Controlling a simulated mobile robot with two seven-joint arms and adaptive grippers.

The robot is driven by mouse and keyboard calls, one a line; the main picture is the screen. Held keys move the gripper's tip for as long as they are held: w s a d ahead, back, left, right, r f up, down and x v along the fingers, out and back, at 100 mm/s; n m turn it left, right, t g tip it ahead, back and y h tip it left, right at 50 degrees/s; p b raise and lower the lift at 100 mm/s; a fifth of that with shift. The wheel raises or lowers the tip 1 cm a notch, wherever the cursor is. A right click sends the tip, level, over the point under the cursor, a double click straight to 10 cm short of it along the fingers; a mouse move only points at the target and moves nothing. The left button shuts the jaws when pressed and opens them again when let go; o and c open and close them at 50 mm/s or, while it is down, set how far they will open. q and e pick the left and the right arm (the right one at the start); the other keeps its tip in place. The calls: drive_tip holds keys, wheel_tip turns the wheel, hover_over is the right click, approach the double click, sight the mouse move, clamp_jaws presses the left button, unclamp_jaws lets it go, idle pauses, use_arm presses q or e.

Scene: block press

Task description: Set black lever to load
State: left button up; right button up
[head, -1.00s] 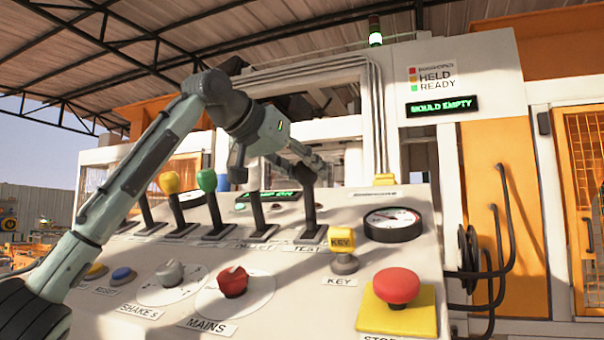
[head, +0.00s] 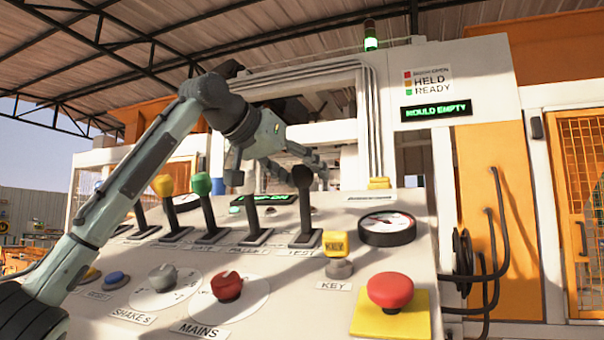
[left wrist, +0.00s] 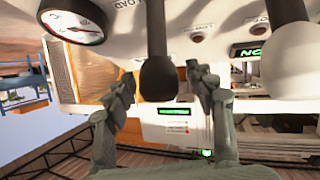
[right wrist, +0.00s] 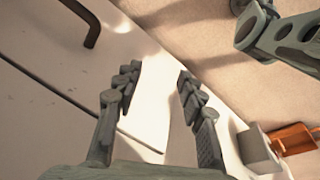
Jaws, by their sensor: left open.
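The black lever (head: 304,215) stands nearly upright at the right end of the lever row on the sloping panel, with a TEST label below its base. My left gripper (head: 318,170) is at the height of its knob, partly behind it. In the left wrist view, the black knob (left wrist: 159,79) shows between the two spread fingers of my left gripper (left wrist: 165,88), with a visible gap on each side. Whether it lies fully within the fingertips is unclear. Upside-down letters that seem to read LOAD show near its shaft. My right gripper (right wrist: 158,75) is open and empty.
A white-knobbed lever (left wrist: 290,62) stands beside the black one. Green (head: 201,184) and yellow (head: 162,185) knobbed levers are farther left. A gauge (head: 387,226), yellow key block (head: 336,243) and red stop button (head: 390,290) are to the right and front. A sign (head: 436,111) reads MOULD EMPTY.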

use_arm(q)
drive_tip(key=v, duration=1.2)
